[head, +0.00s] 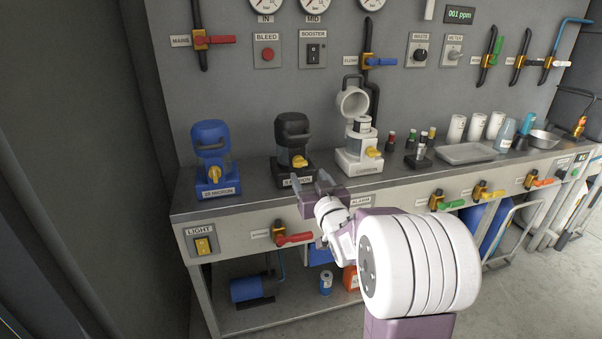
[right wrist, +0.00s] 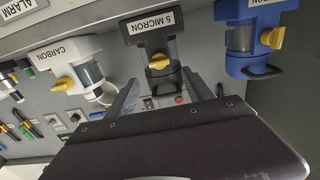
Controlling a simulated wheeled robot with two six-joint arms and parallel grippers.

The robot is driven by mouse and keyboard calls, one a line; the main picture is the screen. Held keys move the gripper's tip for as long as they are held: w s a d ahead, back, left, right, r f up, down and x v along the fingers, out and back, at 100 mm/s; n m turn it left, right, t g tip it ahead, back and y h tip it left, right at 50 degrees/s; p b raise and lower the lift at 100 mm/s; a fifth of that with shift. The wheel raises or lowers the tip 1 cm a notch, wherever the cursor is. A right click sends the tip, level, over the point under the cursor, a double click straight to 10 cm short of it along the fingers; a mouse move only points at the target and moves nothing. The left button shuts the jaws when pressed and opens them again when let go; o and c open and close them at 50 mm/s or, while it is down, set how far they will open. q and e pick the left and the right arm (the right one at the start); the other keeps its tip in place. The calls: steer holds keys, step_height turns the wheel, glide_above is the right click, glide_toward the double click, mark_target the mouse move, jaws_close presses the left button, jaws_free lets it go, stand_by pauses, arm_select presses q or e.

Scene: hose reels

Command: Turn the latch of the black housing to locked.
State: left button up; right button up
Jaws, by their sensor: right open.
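The black housing (head: 292,125) stands upright on the bench between a blue and a white one. Its yellow latch (head: 299,161) is on the front, above a label partly covered by my gripper. The right wrist view, turned nearly upside down, shows the black housing (right wrist: 148,24) labelled 5 MICRON and its yellow latch (right wrist: 158,62). My right gripper (head: 311,182) is open and empty, in front of and below the latch. In the wrist view the latch appears between the two fingers, with no clear contact. My left gripper is not in view.
Small bottles and a grey tray (head: 466,153) sit farther right. A red-handled valve (head: 294,239) is on the bench front below my gripper.

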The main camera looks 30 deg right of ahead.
mark_target(301, 164)
steer(key=b+x, duration=0.1)
steer(key=x, duration=0.6)
steer(key=shift+f, duration=0.2)
steer(key=shift+w+d+r, duration=0.1)
steer(key=shift+w+d, duration=0.05)
steer(key=shift+w, duration=0.4)
jaws_close()
